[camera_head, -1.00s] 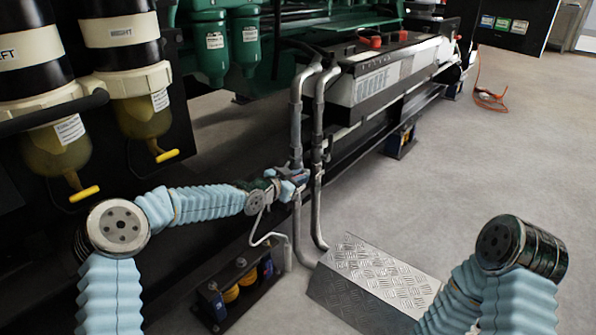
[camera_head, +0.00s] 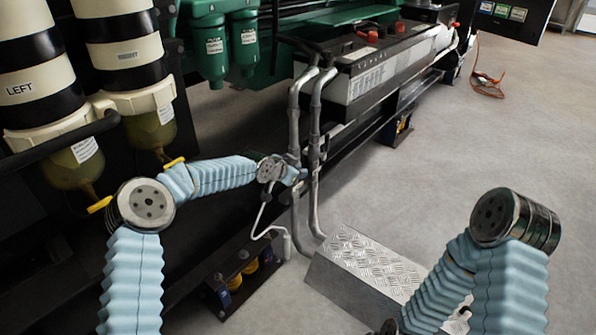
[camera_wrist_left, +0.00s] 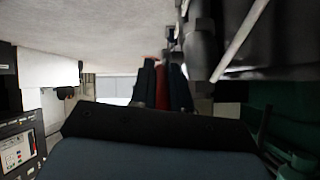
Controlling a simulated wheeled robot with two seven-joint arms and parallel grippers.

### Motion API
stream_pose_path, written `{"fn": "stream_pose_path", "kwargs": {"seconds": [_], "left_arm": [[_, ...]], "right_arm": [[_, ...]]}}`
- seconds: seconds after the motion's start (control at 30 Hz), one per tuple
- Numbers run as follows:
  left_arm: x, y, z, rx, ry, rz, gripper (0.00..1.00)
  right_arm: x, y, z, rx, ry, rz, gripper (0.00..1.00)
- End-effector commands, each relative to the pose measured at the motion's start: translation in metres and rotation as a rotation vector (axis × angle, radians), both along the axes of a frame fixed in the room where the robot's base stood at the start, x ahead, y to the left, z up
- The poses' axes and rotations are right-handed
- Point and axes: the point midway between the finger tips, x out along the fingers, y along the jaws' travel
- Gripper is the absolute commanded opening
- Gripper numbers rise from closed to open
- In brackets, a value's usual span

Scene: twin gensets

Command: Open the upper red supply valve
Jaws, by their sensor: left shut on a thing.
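In the left wrist view, a red piece (camera_wrist_left: 162,87), which looks like the valve handle, sits between the two dark fingers of my left gripper (camera_wrist_left: 163,84). The gripper is shut on it. In the head view my left gripper (camera_head: 296,176) is at the two grey vertical pipes (camera_head: 314,135), mostly hidden behind its own wrist. The red valve handle cannot be made out in the head view, and neither can its angle. My right arm shows at the lower right of the head view, but its gripper fingers are not visible.
Two filter bowls with yellow drain handles (camera_head: 99,205) hang at the left, close to my left arm. A metal tread-plate step (camera_head: 365,265) stands on the floor right of the pipes. A battery-like box (camera_head: 365,75) lies behind.

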Motion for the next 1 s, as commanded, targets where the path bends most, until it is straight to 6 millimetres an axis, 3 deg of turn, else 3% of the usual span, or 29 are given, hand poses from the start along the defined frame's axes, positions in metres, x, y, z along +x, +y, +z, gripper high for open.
{"fn": "stream_pose_path", "kwargs": {"seconds": [0.13, 0.17, 0.3, 0.67, 1.0], "left_arm": [[0.000, 0.000, -0.001, 0.001, 0.002, 0.000, 0.00], [0.000, 0.000, -0.001, 0.000, 0.001, -0.001, 0.19], [0.000, 0.000, -0.001, 0.001, 0.001, 0.000, 0.41], [-0.003, 0.003, 0.003, 0.000, -0.002, 0.000, 0.42], [-0.050, 0.038, 0.045, 0.001, -0.003, 0.002, 0.42]], "right_arm": [[0.000, 0.000, 0.000, 0.000, 0.000, 0.000, 0.43], [0.000, 0.000, 0.000, 0.000, 0.000, 0.000, 0.43], [0.000, 0.000, 0.000, 0.000, 0.000, 0.000, 0.43], [0.000, 0.000, 0.000, 0.000, 0.000, 0.000, 0.43], [0.000, 0.000, -0.002, -0.001, 0.000, -0.001, 0.43]]}}
